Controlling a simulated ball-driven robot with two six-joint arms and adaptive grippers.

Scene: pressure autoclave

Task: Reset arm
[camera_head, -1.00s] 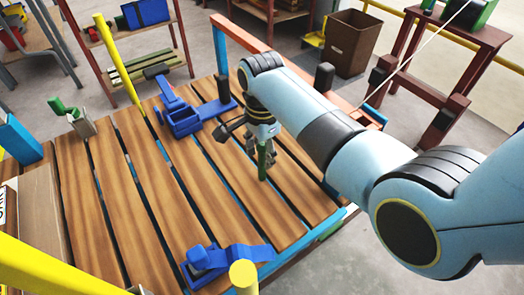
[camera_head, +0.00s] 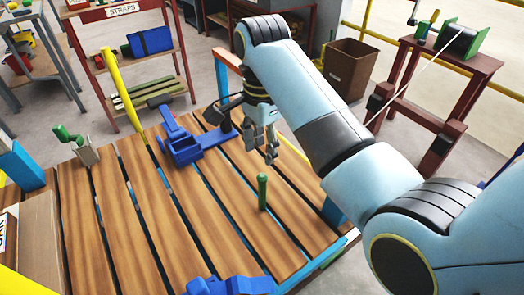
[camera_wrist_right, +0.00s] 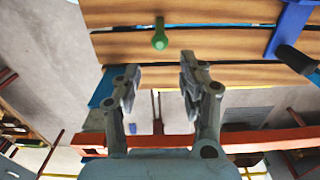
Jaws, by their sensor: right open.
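My right gripper (camera_head: 268,145) hangs above the far right part of the slatted wooden table (camera_head: 140,215) in the head view. Its two fingers are apart with nothing between them, as the right wrist view also shows (camera_wrist_right: 158,90). A green upright peg (camera_head: 262,192) stands on the table below and nearer than the gripper, apart from it. In the right wrist view the green peg (camera_wrist_right: 160,38) is beyond the fingertips. My left gripper is not in view.
A blue clamp-like fixture (camera_head: 186,148) sits at the table's far side, and another blue piece (camera_head: 230,286) at the near edge. A brown bin (camera_head: 352,68) and a red stand with a cable drum (camera_head: 440,80) are behind. A yellow bar (camera_head: 122,85) rises at the far left.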

